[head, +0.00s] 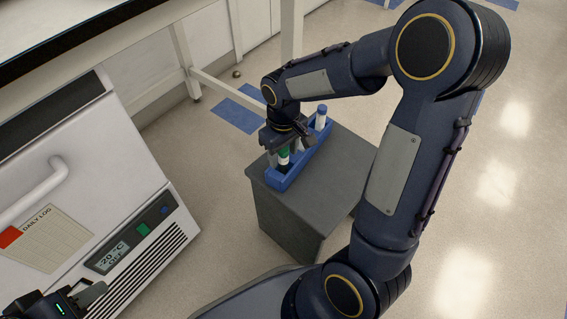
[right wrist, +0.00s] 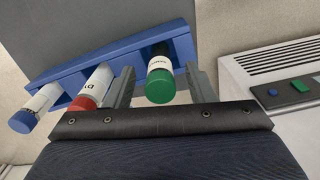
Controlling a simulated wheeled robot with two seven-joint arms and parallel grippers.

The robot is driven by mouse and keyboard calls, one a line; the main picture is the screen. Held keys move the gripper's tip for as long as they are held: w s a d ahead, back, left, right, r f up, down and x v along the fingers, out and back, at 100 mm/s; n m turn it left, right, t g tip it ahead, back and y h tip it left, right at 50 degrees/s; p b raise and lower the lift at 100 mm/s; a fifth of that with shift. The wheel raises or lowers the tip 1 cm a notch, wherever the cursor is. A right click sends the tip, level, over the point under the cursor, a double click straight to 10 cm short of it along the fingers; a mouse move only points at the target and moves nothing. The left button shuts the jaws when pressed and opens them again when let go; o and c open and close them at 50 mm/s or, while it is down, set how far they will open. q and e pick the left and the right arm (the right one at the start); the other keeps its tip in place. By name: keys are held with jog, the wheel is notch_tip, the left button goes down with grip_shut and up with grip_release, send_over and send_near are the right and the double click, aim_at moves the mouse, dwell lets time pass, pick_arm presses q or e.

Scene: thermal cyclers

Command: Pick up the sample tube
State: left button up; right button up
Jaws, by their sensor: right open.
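A green-capped sample tube (right wrist: 160,82) stands in a blue rack (right wrist: 124,57). My right gripper (right wrist: 162,76) is open, with one finger on each side of this tube. The right wrist view does not show clear contact. A red-capped tube (right wrist: 94,90) and a blue-capped tube (right wrist: 36,108) are in the same rack, to the left of the fingers. In the head view, my right gripper partly hides the green-capped tube (head: 284,157); the blue-capped tube (head: 321,117) shows at the rack's far end. My left gripper (head: 92,296) is partly visible at the lower left, away from the rack.
The rack stands on a grey cabinet (head: 318,187). A white freezer unit (head: 120,165) with a handle, display and vents stands at the left. A white bench (head: 110,45) is behind. Open floor lies to the right.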

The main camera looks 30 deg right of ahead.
jog(key=c, duration=1.1)
